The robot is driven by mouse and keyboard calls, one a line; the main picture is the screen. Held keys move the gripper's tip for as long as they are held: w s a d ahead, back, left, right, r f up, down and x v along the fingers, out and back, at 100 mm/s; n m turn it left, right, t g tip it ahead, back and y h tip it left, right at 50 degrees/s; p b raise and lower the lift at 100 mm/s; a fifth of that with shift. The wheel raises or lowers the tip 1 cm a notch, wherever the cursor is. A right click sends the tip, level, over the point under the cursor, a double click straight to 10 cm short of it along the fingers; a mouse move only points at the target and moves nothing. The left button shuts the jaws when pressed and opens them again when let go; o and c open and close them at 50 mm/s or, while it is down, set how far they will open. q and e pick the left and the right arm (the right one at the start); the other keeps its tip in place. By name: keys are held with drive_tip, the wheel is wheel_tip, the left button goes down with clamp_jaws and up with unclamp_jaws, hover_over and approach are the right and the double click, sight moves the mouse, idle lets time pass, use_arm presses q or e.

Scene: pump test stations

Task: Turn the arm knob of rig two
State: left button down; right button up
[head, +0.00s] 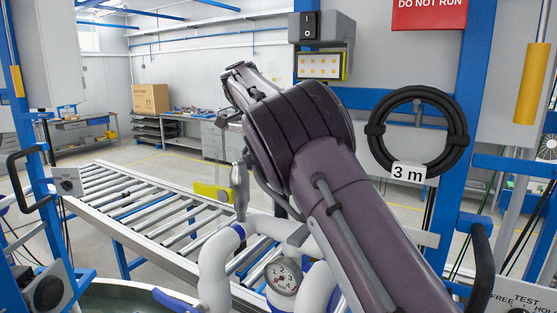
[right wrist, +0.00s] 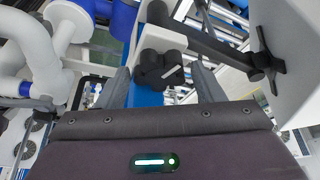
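In the right wrist view a black knob (right wrist: 160,69) with a pale pointer bar is on a light grey housing. My right gripper (right wrist: 161,74) is open, its two grey fingers apart on either side of the knob in that picture. I see no contact; whether the tips reach past the knob I cannot tell. In the head view my dark purple arm crosses the middle, and the right gripper's fingers are not clearly visible there. No label naming rig two is readable. My left gripper is not in view.
White pipes (head: 213,270) with a pressure gauge (head: 283,277) stand beside my arm. A roller conveyor (head: 145,205) runs behind. A black hose coil (head: 417,91) hangs at the right. Another knob (head: 48,293) is at lower left. A black star-shaped handle (right wrist: 266,64) shows right of the fingers.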

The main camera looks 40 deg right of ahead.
drive_tip(key=shift+s+d, duration=0.1)
drive_tip(key=c, duration=0.7)
drive_tip(key=shift+o, duration=0.2)
drive_tip(key=shift+r+m+p, duration=0.25)
drive_tip(key=shift+m+p, duration=0.15)
drive_tip(key=shift+p, duration=0.15)
drive_tip(key=shift+d+m+y+p, duration=0.1)
drive_tip(key=shift+m+y+p, duration=0.25)
drive_tip(key=shift+m, duration=0.25)
drive_tip(key=shift+f+m+g+y, duration=0.25)
drive_tip(key=shift+m+g, duration=0.05)
drive_tip(key=shift+m, duration=1)
drive_tip(key=o, duration=0.7)
drive_tip(key=shift+o, duration=1.4)
drive_tip(key=shift+s+d, duration=0.1)
